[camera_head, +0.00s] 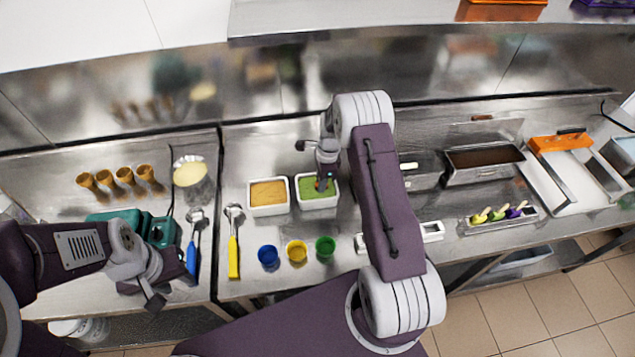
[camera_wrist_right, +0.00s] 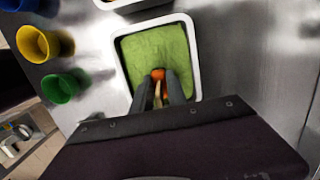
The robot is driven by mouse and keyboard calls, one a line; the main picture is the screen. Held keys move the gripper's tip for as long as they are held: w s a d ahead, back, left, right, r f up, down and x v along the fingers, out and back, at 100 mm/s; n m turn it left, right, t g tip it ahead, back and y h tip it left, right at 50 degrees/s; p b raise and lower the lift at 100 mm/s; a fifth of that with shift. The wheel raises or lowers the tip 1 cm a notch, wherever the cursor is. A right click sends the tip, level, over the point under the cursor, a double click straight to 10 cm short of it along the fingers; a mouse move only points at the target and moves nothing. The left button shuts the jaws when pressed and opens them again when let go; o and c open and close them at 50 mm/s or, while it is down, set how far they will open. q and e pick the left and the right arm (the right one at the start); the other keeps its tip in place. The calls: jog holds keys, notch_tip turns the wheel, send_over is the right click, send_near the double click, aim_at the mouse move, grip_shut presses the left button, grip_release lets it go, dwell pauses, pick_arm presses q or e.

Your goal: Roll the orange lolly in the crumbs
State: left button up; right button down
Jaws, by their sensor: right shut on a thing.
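The orange lolly (camera_wrist_right: 158,74) shows between the fingers of my right gripper (camera_wrist_right: 165,92) in the right wrist view, with its pale stick towards the palm. My right gripper is shut on it. The lolly is over or in the green crumbs (camera_wrist_right: 150,45) in a white square tub; I cannot tell how deep it touches. In the head view this tub (camera_head: 319,206) is right of the tub of orange-tan filling (camera_head: 268,211), and my right gripper (camera_head: 323,183) points down into it. My left gripper (camera_head: 152,292) hangs over the left counter, away from the tubs; its jaws are unclear.
Blue (camera_head: 268,256), yellow (camera_head: 297,251) and green (camera_head: 325,247) cups stand in front of the tubs. A white lolly holder (camera_head: 432,231) is partly hidden by my right arm. Another holder (camera_head: 500,222) bears several lollies at the right. A yellow-handled scoop (camera_head: 233,255) lies left.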

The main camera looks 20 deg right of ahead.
aim_at(316, 184)
jog(key=shift+a, duration=0.1)
jog(key=shift+w+a, duration=0.2)
jog(key=shift+a, duration=0.55)
jog(key=shift+w+a, duration=0.2)
jog(key=shift+a, duration=0.55)
jog(key=shift+d, duration=0.15)
jog(key=shift+s+d, duration=0.2)
jog(key=shift+d, duration=0.55)
jog(key=shift+s+d, duration=0.2)
jog(key=shift+d, duration=0.5)
jog(key=shift+w+a+p, duration=0.2)
jog(key=shift+a+p, duration=0.15)
jog(key=shift+a, duration=0.5)
jog(key=shift+r+p, duration=2.2)
jog(key=shift+r, duration=0.7)
